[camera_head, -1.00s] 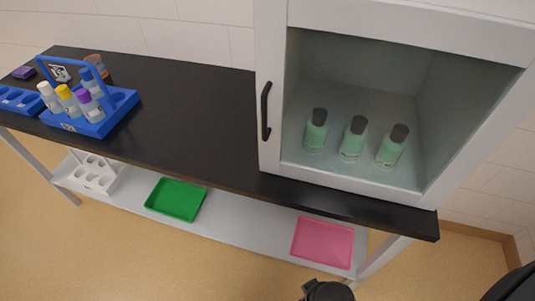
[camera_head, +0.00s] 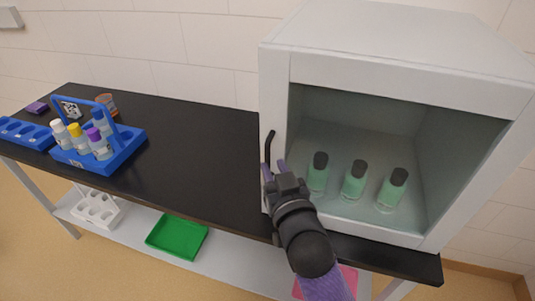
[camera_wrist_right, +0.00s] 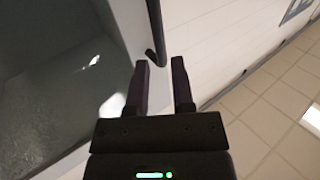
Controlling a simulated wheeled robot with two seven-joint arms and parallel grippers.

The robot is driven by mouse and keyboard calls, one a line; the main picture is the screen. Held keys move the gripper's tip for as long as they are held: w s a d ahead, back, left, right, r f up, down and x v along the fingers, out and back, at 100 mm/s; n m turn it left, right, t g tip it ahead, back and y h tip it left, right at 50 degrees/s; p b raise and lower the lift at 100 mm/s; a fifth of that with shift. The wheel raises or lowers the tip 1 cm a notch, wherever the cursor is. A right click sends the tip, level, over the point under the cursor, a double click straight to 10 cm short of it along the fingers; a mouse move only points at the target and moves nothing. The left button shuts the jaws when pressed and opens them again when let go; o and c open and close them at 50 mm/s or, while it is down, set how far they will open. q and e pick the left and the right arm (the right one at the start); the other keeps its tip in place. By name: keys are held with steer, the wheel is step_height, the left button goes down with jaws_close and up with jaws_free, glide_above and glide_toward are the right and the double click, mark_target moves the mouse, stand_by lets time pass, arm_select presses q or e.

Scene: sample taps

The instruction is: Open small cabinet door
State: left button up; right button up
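The small white cabinet (camera_head: 390,65) stands on the black counter at the right. Its white-framed door (camera_head: 277,105) has a see-through pane and looks shut. The black bar handle (camera_head: 269,143) is on the door's left side. My right gripper (camera_head: 275,168) is at the handle's lower part, fingers apart. In the right wrist view the gripper (camera_wrist_right: 160,75) is open with nothing gripped, and the handle (camera_wrist_right: 155,30) lies just ahead of the gap between the fingertips. The lower part of the handle is partly hidden by the fingers in the head view. My left gripper is out of view.
Green bottles (camera_head: 353,180) with dark caps stand inside the cabinet. A blue rack (camera_head: 125,150) with bottles is on the counter (camera_head: 190,140) at left. A green tray (camera_head: 178,237) and a partly covered pink tray (camera_head: 350,275) lie on the lower shelf.

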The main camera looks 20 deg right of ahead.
mark_target(268, 156)
steer(key=w, duration=0.5)
jaws_close()
stand_by(1.4)
